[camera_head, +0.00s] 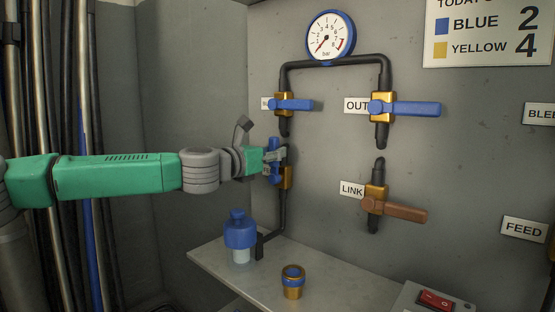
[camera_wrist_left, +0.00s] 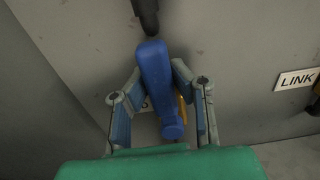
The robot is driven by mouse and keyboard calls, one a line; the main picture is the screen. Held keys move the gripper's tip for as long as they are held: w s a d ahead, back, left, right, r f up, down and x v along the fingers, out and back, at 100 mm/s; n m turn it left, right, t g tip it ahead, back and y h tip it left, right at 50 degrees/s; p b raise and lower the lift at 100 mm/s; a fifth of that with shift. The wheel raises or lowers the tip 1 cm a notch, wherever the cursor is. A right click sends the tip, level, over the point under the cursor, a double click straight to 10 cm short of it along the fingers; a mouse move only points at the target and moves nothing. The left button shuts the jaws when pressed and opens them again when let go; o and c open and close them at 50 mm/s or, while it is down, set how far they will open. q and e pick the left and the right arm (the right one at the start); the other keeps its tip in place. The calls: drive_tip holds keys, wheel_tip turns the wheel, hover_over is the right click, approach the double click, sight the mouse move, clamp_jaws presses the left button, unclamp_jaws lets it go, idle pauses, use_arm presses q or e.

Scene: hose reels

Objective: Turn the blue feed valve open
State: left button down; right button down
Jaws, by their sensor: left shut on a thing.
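The blue-handled valve under the left gauge pipe has a brass body (camera_head: 286,178). Its label is not readable behind my gripper. My left gripper (camera_head: 275,158) is at this valve, with its fingers closed around the blue handle (camera_wrist_left: 157,85). In the left wrist view the handle stands nearly upright between the two fingers, slightly tilted, its upper end close to a dark pipe end (camera_wrist_left: 147,15). Part of the brass body shows behind the right finger. My right gripper is in neither view.
Above are two blue-handled valves (camera_head: 290,104) (camera_head: 405,108), handles sideways, and a pressure gauge (camera_head: 331,37). A brown-handled LINK valve (camera_head: 375,200) is to the right. Below, a shelf (camera_head: 335,277) bears a blue-capped bottle (camera_head: 240,236) and a brass fitting (camera_head: 292,282). A FEED label (camera_head: 524,229) is far right.

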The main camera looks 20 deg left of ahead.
use_arm(q)
drive_tip(key=shift+f, duration=0.55)
drive_tip(key=c, duration=1.4)
unclamp_jaws()
drive_tip(key=shift+o, duration=0.2)
drive_tip(key=shift+a+r, duration=0.2)
drive_tip(key=shift+r, duration=0.1)
drive_tip(key=shift+s, duration=0.15)
drive_tip(key=shift+s+a, duration=0.2)
drive_tip(key=shift+s, duration=0.15)
drive_tip(key=v, duration=1.1)
